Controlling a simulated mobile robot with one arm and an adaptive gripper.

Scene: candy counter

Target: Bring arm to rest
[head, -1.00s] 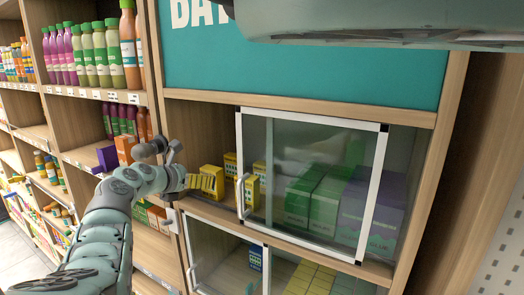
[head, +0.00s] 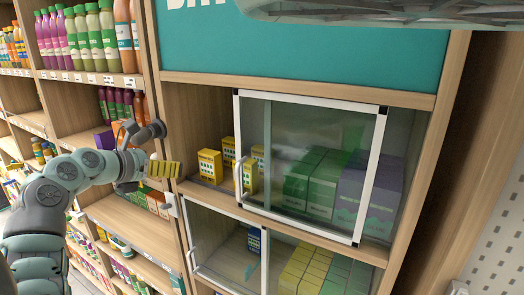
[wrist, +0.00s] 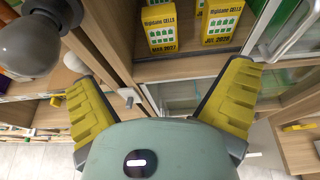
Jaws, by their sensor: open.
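My gripper (head: 163,169) is at the left of the cabinet in the head view, in front of the upright between the shelves and the glass-fronted compartment. In the wrist view my gripper (wrist: 164,100) has its two yellow fingers spread wide with nothing between them. In the head view the yellow boxes (head: 209,167) stand to the right of the fingers, at the compartment's open left side.
A white-framed sliding glass door (head: 309,98) covers the compartment's right part, with green boxes (head: 325,185) and purple boxes (head: 367,205) behind it. A lower glass door (head: 198,225) is below. Shelves of bottles (head: 92,40) stand at the left. The floor in front looks clear.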

